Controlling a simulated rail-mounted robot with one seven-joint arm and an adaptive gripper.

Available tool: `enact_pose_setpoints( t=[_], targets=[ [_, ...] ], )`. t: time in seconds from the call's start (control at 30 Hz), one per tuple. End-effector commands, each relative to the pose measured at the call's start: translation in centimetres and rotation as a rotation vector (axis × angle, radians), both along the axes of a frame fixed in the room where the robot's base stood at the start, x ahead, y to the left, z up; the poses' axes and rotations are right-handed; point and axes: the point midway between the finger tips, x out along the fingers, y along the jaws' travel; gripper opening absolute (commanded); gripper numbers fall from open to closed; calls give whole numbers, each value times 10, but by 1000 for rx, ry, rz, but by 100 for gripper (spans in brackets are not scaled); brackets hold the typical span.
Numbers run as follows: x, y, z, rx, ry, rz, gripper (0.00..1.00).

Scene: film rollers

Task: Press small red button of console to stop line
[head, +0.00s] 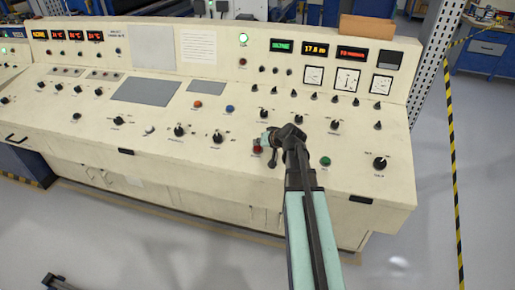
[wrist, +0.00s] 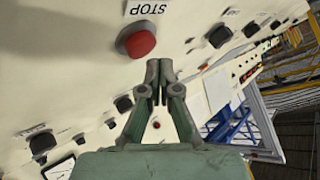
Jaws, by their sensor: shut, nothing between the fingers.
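The console (head: 215,155) is a long cream control desk. A red button (head: 258,148) sits on its sloping face, partly hidden by my gripper (head: 266,138). In the wrist view a round red button (wrist: 137,40) stands beside an upside-down STOP label (wrist: 147,8). My gripper's fingers (wrist: 158,75) are shut and empty, with their tips just right of and below that button in the picture. I cannot tell whether they touch the panel. A much smaller red spot (wrist: 156,125) shows between the finger links.
A green button (head: 326,161) lies to the right of my arm, and a black knob (head: 379,163) farther right. An orange button (head: 197,104) and a blue button (head: 230,109) lie up and left. Knobs and lit displays fill the upper panel. Floor in front is mostly clear.

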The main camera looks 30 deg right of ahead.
Motion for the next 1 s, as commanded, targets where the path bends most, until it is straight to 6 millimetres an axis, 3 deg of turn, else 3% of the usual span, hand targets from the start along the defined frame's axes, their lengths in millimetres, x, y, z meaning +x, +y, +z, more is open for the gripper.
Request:
enact_pose_setpoints(
  t=[1.0],
  targets=[
    [2,-1,-8,0,0,0,0]
  ],
)
